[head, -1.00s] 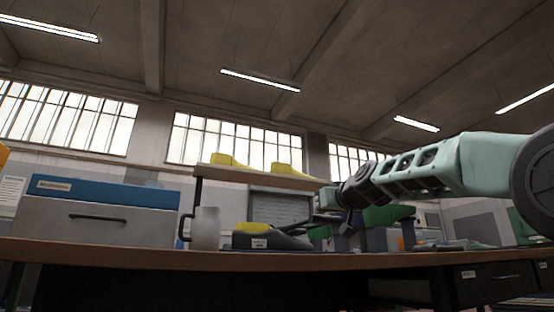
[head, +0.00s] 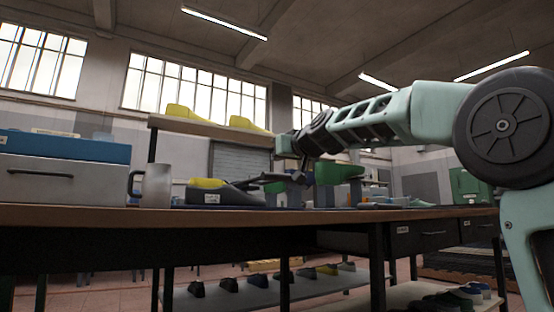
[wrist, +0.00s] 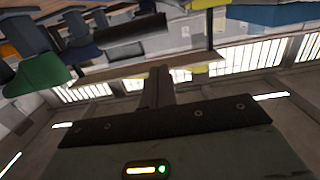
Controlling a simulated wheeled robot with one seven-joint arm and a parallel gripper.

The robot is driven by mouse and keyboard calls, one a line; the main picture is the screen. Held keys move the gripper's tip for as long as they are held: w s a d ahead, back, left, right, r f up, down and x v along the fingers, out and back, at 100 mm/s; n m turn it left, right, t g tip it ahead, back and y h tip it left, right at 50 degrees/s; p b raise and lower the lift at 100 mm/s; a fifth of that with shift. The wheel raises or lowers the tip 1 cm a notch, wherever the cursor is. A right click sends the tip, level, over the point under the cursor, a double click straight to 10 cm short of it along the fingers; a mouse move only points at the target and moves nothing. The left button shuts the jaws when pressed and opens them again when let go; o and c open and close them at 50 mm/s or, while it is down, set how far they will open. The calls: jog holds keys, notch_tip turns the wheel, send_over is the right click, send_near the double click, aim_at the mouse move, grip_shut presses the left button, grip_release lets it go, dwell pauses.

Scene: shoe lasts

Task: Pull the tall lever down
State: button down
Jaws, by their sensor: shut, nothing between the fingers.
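My gripper shows in the wrist view (wrist: 160,85), its dark fingers together with nothing between them. A dark rounded bar (wrist: 130,30) lies ahead and to the left of the fingers there, apart from them in the picture; I cannot tell if it is the tall lever. In the head view, my arm reaches in from the right and its dark end hangs over the bench beside a green shoe last (head: 338,172). The fingers are hard to make out there against dark parts. No tall lever stands out clearly.
Yellow lasts (head: 250,124) sit on a raised shelf (head: 205,130). More shoes line a low rack (head: 240,300).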

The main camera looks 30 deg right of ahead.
jog(key=s+f+b, duration=0.3)
jog(key=s+f, duration=0.1)
jog(key=s, duration=0.3)
jog(key=shift+d, duration=0.15)
dwell(0.3)
jog(key=a+f+n+g+y+p, duration=0.2)
jog(key=a+f+g+y+p, duration=0.15)
jog(key=a+f+p, duration=0.6)
jog(key=s+a+f+n+g+y+p, duration=0.1)
jog(key=s+a+f+g, duration=0.3)
jog(key=a, duration=0.3)
jog(key=s+a+f+n+g+p, duration=0.1)
jog(key=s+a+f+g, duration=0.1)
jog(key=s+a+f, duration=0.4)
jog(key=s+f+n+g+h+p, duration=0.2)
jog(key=s+f+g+p, duration=0.3)
jog(key=s, duration=0.7)
jog(key=s+f+n+g+h+p, duration=0.1)
jog(key=s+f+g+h+p, duration=0.15)
jog(key=s+f+p, duration=0.7)
notch_tip(320, 180, up, 40)
jog(key=s+p, duration=0.2)
jog(key=p, duration=3.1)
jog(key=shift+s+a+r, duration=0.2)
jog(key=shift+s+a, duration=0.2)
jog(key=shift+a, duration=0.05)
